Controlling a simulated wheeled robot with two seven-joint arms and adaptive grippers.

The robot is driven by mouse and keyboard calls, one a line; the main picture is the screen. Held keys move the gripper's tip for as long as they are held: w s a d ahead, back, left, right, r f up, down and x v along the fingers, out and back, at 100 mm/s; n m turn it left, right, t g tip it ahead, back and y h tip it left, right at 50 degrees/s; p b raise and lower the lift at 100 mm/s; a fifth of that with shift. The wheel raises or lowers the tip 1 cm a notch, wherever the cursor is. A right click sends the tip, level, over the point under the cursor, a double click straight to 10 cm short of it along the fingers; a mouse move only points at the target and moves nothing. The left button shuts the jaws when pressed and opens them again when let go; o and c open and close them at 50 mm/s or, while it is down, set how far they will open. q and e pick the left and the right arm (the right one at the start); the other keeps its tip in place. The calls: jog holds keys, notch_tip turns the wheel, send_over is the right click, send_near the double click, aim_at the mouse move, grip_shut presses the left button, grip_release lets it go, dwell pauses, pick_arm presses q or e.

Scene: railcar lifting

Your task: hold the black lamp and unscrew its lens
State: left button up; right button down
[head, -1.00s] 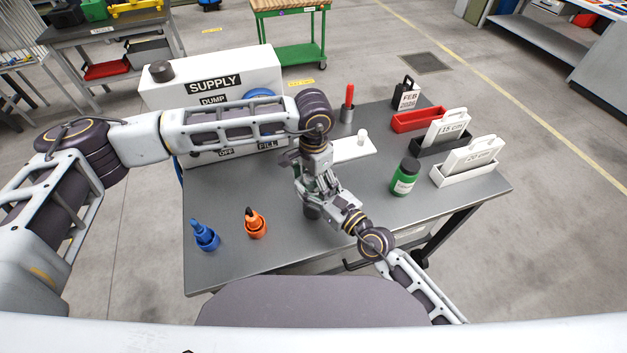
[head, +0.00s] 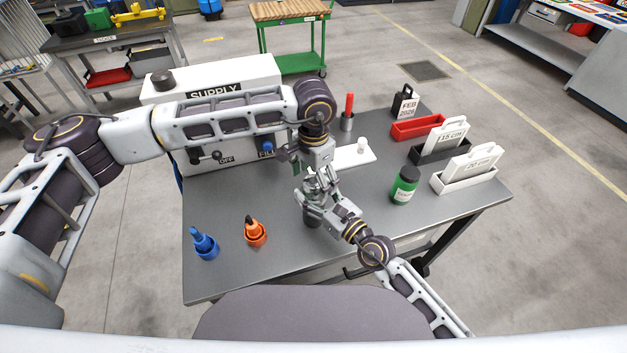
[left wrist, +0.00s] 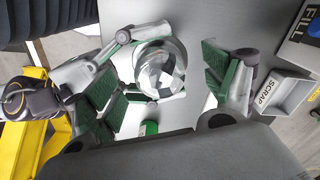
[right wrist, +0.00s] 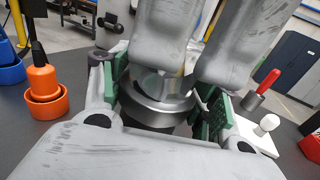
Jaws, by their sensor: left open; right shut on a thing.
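The black lamp (head: 312,217) stands near the middle of the metal table, mostly covered by my arms in the head view. In the right wrist view its dark body with a metal ring (right wrist: 158,108) sits between the green pads of my right gripper (right wrist: 160,112), which is shut on it. The clear, faceted lens (left wrist: 160,70) faces up in the left wrist view. My left gripper (left wrist: 163,82) is open above the lamp, its green-padded fingers on either side of the lens with gaps. In the right wrist view, its fingers hide most of the lens.
A blue bottle (head: 205,243) and an orange bottle (head: 255,231) stand left on the table. A green jar (head: 405,186) and labelled holders are at right. The supply box (head: 270,75) is behind my left arm. A scrap bin (left wrist: 288,95) shows in the left wrist view.

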jog(key=shift+c, duration=1.6)
grip_release()
jog(key=shift+s+d, duration=0.1)
jog(key=v, duration=1.1)
jog(key=shift+s+d, duration=0.2)
jog(key=shift+d, duration=0.05)
